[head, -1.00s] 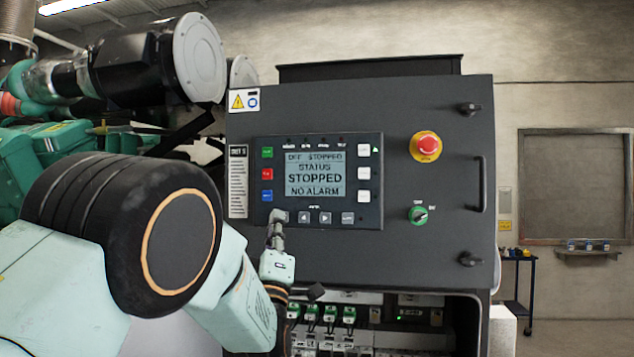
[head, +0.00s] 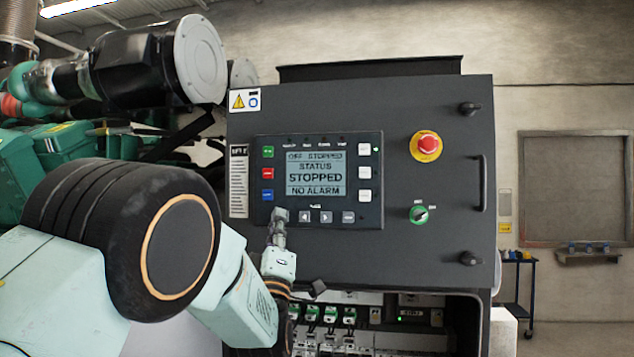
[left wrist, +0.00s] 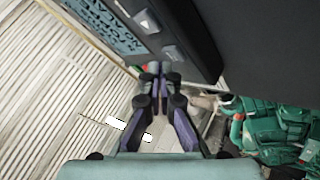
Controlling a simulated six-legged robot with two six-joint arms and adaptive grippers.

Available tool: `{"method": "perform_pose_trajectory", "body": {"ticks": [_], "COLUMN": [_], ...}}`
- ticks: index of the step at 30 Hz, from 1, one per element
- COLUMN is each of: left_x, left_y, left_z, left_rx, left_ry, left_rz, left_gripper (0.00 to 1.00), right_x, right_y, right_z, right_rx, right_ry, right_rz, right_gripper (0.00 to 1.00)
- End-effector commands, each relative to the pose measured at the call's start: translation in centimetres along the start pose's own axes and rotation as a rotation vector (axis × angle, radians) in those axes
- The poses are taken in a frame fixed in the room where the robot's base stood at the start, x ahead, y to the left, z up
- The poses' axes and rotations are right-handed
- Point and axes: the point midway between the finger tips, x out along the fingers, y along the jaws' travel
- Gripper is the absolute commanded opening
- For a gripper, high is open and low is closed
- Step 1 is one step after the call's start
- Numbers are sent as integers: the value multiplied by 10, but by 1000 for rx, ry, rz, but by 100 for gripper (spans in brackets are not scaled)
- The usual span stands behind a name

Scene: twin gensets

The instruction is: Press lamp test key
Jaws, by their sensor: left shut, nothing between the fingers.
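The control panel (head: 262,214) is set in a dark cabinet door, and its screen (head: 315,173) reads STOPPED and NO ALARM. Small keys run along the panel's bottom edge; the left arrow key (head: 304,216) and right arrow key (head: 326,217) show. The labels are too small to tell which key is lamp test. My left gripper (head: 280,214) is shut and empty, its tips over the left end of that bottom row, hiding the key there. In the left wrist view its closed tips (left wrist: 154,68) are close to the panel face beside a grey key (left wrist: 173,53); contact is unclear.
A red emergency stop button (head: 427,146) and a green-ringed selector (head: 419,214) are on the door to the right. An open compartment (head: 370,325) with breakers lies below. Green engine parts (head: 70,150) stand at the left. A blue cart (head: 518,290) stands far right.

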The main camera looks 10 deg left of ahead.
Motion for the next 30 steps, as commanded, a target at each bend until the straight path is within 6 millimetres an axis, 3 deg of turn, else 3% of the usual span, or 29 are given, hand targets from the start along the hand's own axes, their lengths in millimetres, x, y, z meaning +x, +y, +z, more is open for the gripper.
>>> {"method": "perform_pose_trajectory", "body": {"ticks": [30], "left_x": [6], "left_y": [-5], "left_z": [5], "left_rx": [0], "left_ry": [-1], "left_rz": [-1], "left_gripper": [0], "right_x": [6], "right_y": [0], "right_z": [0], "right_rx": [0], "right_ry": [0], "right_rz": [0], "right_gripper": [0]}}
